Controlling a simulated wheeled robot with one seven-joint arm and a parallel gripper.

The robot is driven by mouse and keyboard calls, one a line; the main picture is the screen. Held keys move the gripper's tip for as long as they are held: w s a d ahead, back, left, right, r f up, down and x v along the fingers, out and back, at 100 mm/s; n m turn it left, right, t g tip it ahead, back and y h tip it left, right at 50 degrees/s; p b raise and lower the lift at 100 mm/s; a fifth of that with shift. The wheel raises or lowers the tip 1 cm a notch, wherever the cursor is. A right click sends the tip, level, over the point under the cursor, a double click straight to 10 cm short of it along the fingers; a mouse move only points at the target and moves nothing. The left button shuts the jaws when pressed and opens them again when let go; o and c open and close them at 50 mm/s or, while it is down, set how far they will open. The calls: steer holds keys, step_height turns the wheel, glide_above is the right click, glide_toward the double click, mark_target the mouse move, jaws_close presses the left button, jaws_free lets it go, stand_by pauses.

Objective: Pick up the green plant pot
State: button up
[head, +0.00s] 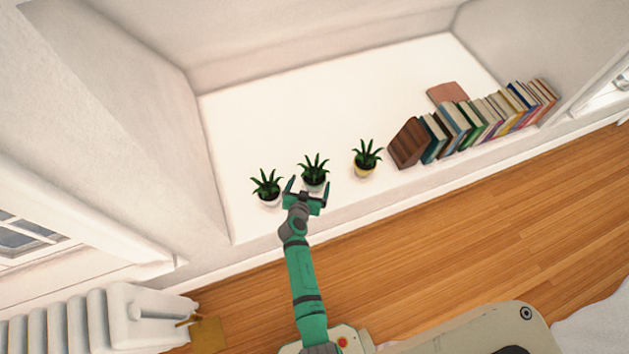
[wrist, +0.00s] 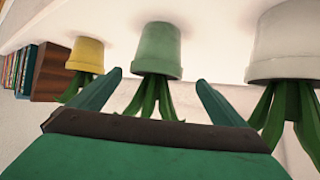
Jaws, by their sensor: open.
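The green plant pot (wrist: 158,50) shows upside down in the wrist view, with its green leaves hanging below its rim. In the head view it is the middle of three potted plants (head: 314,184) on the white ledge. My gripper (head: 308,183) is open just in front of it, with one finger toward each side. In the wrist view the two fingertips (wrist: 160,79) frame the pot and its leaves, with nothing held between them. I cannot tell how deep the fingers reach around the pot.
A white pot (head: 268,200) stands close to the left, a yellow pot (head: 365,169) to the right. A brown block (head: 408,143) and a row of books (head: 470,122) stand farther right. The white ledge (head: 300,110) behind the pots is clear. A radiator (head: 90,320) is at lower left.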

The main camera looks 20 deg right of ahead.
mark_target(313, 179)
steer(key=shift+s+d+x, duration=0.1)
steer(key=shift+d+x, duration=0.05)
steer(key=shift+x, duration=1.3)
steer(key=shift+s+d+x, duration=0.1)
steer(key=shift+x, duration=1.35)
steer(key=c, duration=1.7)
steer(key=shift+o, duration=0.2)
